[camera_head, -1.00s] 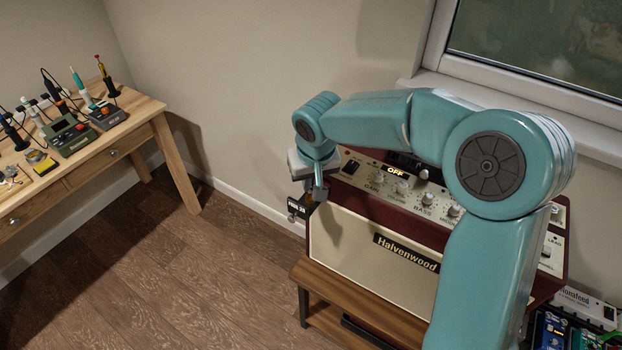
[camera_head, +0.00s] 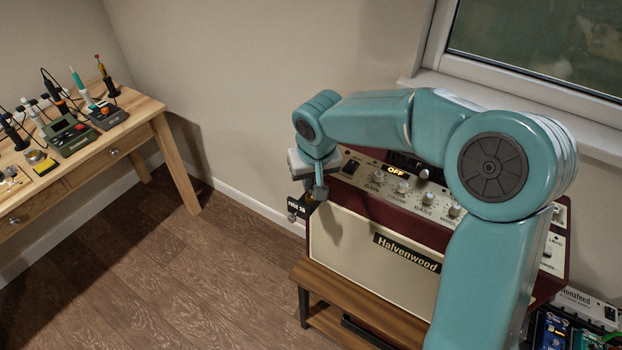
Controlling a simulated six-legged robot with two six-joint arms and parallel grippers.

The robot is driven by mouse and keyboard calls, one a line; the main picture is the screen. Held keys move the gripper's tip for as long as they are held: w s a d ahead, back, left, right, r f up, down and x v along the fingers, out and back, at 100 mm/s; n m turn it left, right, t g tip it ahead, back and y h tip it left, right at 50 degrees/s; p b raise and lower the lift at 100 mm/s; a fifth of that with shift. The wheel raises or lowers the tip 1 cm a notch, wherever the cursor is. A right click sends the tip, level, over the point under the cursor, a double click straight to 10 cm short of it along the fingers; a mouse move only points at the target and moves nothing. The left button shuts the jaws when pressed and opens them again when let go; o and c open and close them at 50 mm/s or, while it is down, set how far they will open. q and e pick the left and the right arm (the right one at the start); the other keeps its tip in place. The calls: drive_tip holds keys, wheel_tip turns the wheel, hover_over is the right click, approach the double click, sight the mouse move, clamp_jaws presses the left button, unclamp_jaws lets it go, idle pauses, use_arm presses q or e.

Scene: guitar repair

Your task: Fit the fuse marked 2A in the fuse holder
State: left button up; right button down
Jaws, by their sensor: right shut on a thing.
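My right gripper (camera_head: 314,196) is at the upper left corner of the amplifier (camera_head: 338,250), pointing down. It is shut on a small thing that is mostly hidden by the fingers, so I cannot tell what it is. A black plate with small white lettering that seems to read FUSE 2A (camera_head: 297,204) sticks out at the amplifier's left side, just left of and below the fingers. A small round metallic part (camera_head: 292,216) shows at its lower edge. I cannot tell whether the held thing touches the plate or sits in the holder. My left gripper is out of view.
The amplifier stands on a wooden stand (camera_head: 327,294), its display reading OFF. My right arm crosses in front of it. A workbench (camera_head: 150,107) with soldering tools is at the left. Pedals (camera_head: 553,330) lie at the lower right. The floor between is clear.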

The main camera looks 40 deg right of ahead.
drive_tip(key=shift+f+b, duration=0.8)
drive_tip(key=shift+b, duration=0.05)
idle(0.6)
drive_tip(key=c, duration=0.8)
unclamp_jaws()
drive_tip(key=shift+o, duration=0.2)
drive_tip(key=shift+r, duration=0.15)
wheel_tip(320, 180, up, 8)
drive_tip(key=p, duration=0.6)
drive_tip(key=shift+s, duration=0.1)
